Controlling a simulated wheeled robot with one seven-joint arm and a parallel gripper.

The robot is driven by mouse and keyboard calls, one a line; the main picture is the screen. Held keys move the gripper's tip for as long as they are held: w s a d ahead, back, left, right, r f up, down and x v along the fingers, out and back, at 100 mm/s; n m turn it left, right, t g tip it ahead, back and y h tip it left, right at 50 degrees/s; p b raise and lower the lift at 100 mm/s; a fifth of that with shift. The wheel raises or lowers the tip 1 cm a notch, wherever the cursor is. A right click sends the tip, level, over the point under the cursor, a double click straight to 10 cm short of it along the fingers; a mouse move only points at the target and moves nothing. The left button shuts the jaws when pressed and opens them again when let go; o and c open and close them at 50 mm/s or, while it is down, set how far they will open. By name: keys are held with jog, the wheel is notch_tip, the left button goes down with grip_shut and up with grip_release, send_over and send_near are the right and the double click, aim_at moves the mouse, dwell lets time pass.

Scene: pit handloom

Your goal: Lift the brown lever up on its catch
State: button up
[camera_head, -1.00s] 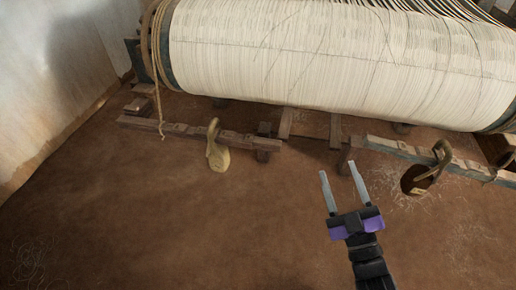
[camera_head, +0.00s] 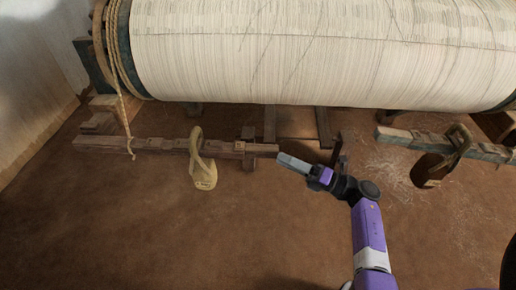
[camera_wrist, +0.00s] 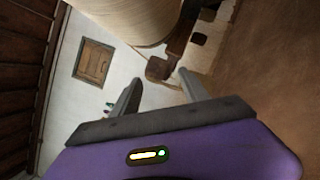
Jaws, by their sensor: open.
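The brown lever (camera_head: 222,148) is a notched wooden bar below the left part of the big roll. It lies roughly level, with a tan weight (camera_head: 203,175) hung on it by a loop. A short wooden post (camera_head: 248,148) stands at the bar near its right end; I cannot tell whether it is the catch. My gripper (camera_head: 283,161) is open and points left, its fingertips close to the lever's right end. In the wrist view the lever's end (camera_wrist: 160,68) shows between and beyond the two fingers (camera_wrist: 159,80). I see no contact.
The roll of white threads (camera_head: 320,55) spans the back, with rope (camera_head: 112,60) at its left end. A greyer bar (camera_head: 400,136) with a dark weight (camera_head: 428,170) is at the right. A dark post (camera_head: 338,150) stands close behind my gripper. The front floor is clear.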

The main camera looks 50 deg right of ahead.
aim_at(262, 150)
jog(key=shift+b+x, duration=0.45)
jog(key=shift+x, duration=3.5)
grip_shut()
